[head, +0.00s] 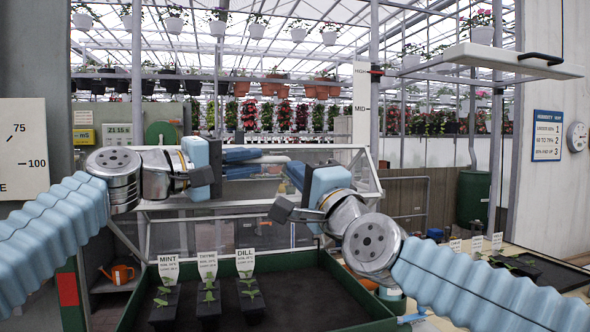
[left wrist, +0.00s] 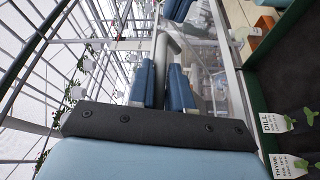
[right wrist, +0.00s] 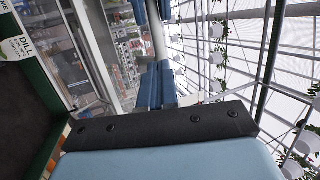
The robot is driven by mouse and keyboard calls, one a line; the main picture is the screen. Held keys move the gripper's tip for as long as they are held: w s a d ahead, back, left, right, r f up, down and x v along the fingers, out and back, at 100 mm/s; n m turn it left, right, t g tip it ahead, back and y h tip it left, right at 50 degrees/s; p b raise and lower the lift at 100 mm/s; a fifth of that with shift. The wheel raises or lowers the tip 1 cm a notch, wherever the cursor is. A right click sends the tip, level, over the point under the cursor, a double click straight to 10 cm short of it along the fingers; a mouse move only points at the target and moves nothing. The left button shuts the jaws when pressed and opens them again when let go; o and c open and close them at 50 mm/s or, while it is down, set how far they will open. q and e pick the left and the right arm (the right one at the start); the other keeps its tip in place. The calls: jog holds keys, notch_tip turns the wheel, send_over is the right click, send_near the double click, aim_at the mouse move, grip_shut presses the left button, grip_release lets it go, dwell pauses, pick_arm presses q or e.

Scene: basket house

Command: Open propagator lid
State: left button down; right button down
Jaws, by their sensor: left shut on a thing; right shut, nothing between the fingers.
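The propagator lid (head: 220,211), a clear panel in a pale frame, stands raised and tilted behind the dark soil tray (head: 300,293). Its clear panel also shows in the left wrist view (left wrist: 210,65) and the right wrist view (right wrist: 98,50). My left gripper (head: 262,162) is shut on the lid's pale handle bar (head: 276,159); the grey bar (left wrist: 168,50) runs between its blue fingers in the left wrist view. My right gripper (head: 292,176) is shut with nothing held, its blue fingertips beside the bar's right end. Whether they touch the bar is unclear.
Seedling pots labelled mint (head: 165,305), thyme (head: 208,302) and dill (head: 250,299) stand in the tray's left part. A height post (head: 361,105) marked MID and HIGH rises behind the lid. A white panel with a dark handle (head: 515,60) hangs upper right.

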aim_at(293, 157)
jog(key=shift+x, duration=0.9)
jog(key=shift+r, duration=0.1)
pick_arm(q)
jog(key=shift+s+d, duration=0.1)
jog(key=shift+d, duration=0.1)
jog(key=shift+s+f, duration=0.1)
jog(key=shift+w+a+f, duration=0.1)
jog(key=shift+w+a, duration=0.05)
jog(key=shift+w, duration=0.1)
jog(key=c, duration=1.8)
grip_release()
jog(key=o, duration=0.7)
jog(key=shift+r, duration=0.2)
pick_arm(e)
jog(key=shift+w+a+r, duration=0.2)
jog(key=shift+w+r, duration=0.65)
jog(key=shift+r, duration=0.05)
